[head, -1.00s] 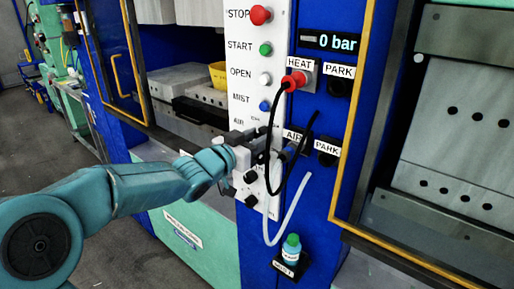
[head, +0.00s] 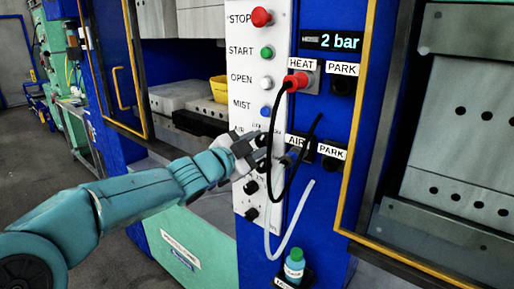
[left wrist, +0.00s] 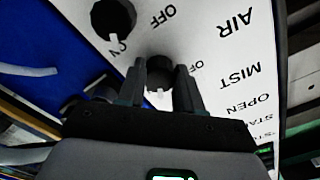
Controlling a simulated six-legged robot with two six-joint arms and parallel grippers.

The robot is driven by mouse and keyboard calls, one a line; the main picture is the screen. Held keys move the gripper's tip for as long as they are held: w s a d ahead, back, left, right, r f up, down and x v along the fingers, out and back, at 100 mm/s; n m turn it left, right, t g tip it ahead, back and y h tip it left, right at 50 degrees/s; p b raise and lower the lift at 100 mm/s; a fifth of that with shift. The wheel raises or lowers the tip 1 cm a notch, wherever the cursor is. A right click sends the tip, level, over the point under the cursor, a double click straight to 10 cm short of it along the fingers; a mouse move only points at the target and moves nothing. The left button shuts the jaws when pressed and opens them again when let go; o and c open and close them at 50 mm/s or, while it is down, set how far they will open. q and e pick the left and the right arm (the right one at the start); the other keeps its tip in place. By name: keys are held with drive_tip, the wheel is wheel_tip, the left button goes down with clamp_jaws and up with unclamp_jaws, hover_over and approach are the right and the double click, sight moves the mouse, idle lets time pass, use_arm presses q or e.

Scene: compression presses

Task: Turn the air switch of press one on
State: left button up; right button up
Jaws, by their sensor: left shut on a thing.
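The press panel (head: 269,60) is white, with the labels STOP, START, OPEN, MIST and AIR from top to bottom. My left gripper (head: 257,148) is at the AIR row in the head view and mostly covers the switch there. In the left wrist view the black air switch (left wrist: 159,74) is a round knob between the fingertips of my left gripper (left wrist: 160,80), which is shut on it. OFF is printed near the knob. The pressure display (head: 332,42) reads 2 bar. My right gripper is not in view.
A red plug (head: 297,81) sits in the HEAT socket, with a black cable (head: 279,120) looping down close to my gripper. A pale hose (head: 293,228) hangs below. Black knobs (head: 251,187) are below my gripper. A green-capped bottle (head: 294,264) stands at the bottom.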

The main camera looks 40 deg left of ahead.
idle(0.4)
use_arm(q)
drive_tip(key=o, duration=1)
drive_tip(key=shift+o, duration=0.2)
drive_tip(key=s+a, duration=0.1)
drive_tip(key=s, duration=1.5)
drive_tip(key=shift+s, duration=0.2)
drive_tip(key=shift+a, duration=0.15)
